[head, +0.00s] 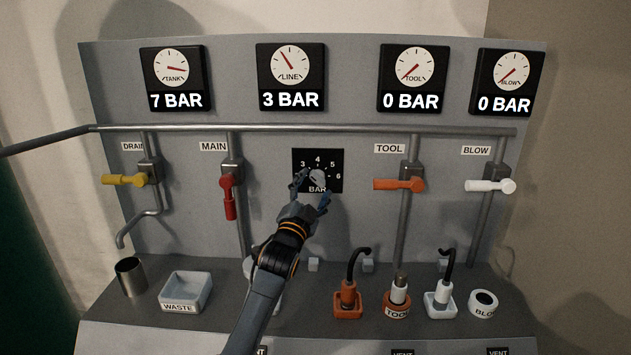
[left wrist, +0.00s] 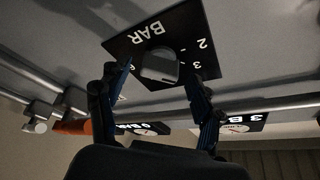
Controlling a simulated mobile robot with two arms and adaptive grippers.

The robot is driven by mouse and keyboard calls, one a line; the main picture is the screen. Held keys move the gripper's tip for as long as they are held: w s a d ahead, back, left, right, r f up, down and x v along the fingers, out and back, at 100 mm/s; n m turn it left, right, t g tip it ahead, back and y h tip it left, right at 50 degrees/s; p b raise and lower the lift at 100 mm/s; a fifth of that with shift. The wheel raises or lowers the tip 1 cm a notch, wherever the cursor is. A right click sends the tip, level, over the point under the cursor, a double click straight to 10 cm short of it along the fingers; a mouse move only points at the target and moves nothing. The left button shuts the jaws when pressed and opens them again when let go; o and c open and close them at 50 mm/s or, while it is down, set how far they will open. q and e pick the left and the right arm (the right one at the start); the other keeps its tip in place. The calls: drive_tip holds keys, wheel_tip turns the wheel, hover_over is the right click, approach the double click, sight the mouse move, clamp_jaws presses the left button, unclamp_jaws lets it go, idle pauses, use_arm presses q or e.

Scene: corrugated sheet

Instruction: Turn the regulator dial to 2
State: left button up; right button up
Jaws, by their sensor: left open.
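The regulator dial is a grey knob (head: 318,176) on a black plate marked BAR (head: 336,156), in the middle of the panel. The numbers 3, 4, 5 and 6 show in the head view; 2 shows in the left wrist view on the plate (left wrist: 197,18). My left gripper (head: 312,190) is open, with its fingers around the knob. In the left wrist view the knob (left wrist: 160,66) sits between the two spread fingers (left wrist: 158,88); contact cannot be told. The LINE gauge (head: 291,76) reads 3 BAR. Where the knob points is unclear. My right gripper is not in view.
The red MAIN lever (head: 228,195) hangs down left of the dial. The orange TOOL lever (head: 398,184) lies to the right, with the white BLOW lever (head: 490,186) beyond. A pipe (head: 360,131) runs above. A WASTE tray (head: 187,292) and fittings stand on the ledge below.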

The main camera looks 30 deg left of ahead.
use_arm(q)
drive_tip(key=shift+w+a+r, duration=0.1)
drive_tip(key=shift+w+r, duration=0.1)
drive_tip(key=shift+w, duration=0.2)
drive_tip(key=shift+w+a, duration=0.1)
drive_tip(key=shift+w, duration=0.25)
drive_tip(key=shift+c, duration=0.2)
drive_tip(key=c, duration=1.1)
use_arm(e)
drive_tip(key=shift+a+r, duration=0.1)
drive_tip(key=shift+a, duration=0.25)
